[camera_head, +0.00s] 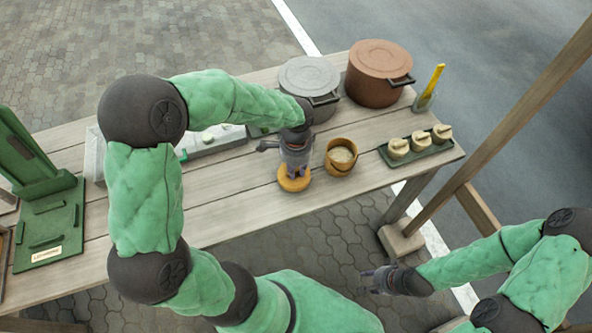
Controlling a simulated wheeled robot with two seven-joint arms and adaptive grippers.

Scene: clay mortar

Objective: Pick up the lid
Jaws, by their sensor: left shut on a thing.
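A round yellow-orange lid (293,184) is under my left gripper (296,170), which points down over the table's middle. The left gripper is shut on the lid, and its fingers hide the top middle of it. I cannot tell if the lid still touches the table. Just right of it stands a small open brown pot (341,168) with pale contents. My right gripper (374,281) is off the table's front edge at lower right, away from everything; its fingers are too small to tell open from shut.
On the wooden table (230,205), a grey pot (309,76) and a reddish-brown pot (381,67) stand behind. A green tray (420,151) with 3 small lidded jars is at right, a yellow-handled tool (432,84) behind it. A green stand (48,225) is at left. The table front is clear.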

